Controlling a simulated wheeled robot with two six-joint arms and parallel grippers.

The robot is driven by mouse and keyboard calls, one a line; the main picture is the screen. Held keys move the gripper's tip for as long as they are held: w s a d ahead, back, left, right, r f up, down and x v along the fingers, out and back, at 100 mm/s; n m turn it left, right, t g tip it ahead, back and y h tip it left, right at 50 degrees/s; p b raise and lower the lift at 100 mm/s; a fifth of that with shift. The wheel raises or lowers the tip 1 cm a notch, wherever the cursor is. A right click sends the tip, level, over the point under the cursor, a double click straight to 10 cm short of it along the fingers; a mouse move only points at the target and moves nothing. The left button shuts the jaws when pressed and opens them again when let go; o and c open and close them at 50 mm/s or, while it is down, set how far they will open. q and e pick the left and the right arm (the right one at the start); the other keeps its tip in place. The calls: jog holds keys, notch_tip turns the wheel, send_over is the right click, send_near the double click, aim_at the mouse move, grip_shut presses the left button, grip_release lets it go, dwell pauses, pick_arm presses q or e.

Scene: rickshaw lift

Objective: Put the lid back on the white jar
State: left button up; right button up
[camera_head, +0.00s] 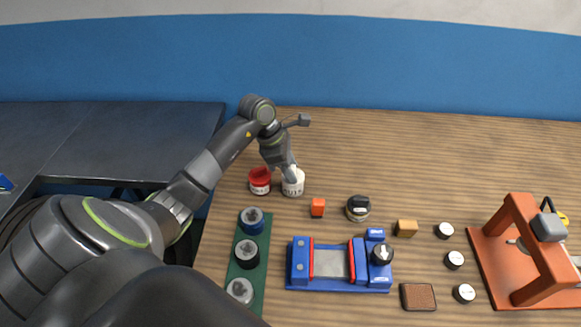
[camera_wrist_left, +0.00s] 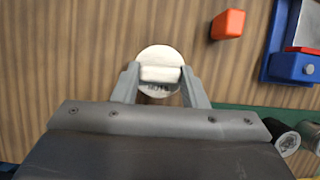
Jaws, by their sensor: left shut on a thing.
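The white jar (camera_head: 292,189) with dark lettering stands on the wooden bench, just right of a red jar. My left gripper (camera_head: 290,174) points down over its mouth. In the left wrist view my left gripper (camera_wrist_left: 160,77) is shut on the raised grip of the white lid (camera_wrist_left: 160,54), a pale round disc. The lid covers most of the white jar, whose lettering shows just below it in that view. The fingers hide part of the rim, so I cannot tell whether the lid touches the jar or hovers slightly above. My right gripper is not in view.
The red jar (camera_head: 260,182) stands close on the left. An orange block (camera_head: 317,207) lies right of the white jar. A green strip (camera_head: 262,274) with several round pieces and a blue vise (camera_head: 300,262) are nearer. The bench behind the jars is clear.

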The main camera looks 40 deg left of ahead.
pick_arm(q)
jog(key=shift+b, duration=0.45)
dwell(0.3)
dwell(0.3)
jog(key=o, duration=1)
jog(key=shift+o, duration=0.5)
jog(key=o, duration=0.4)
jog(key=shift+r+p, duration=1.5)
jog(key=shift+r, duration=2)
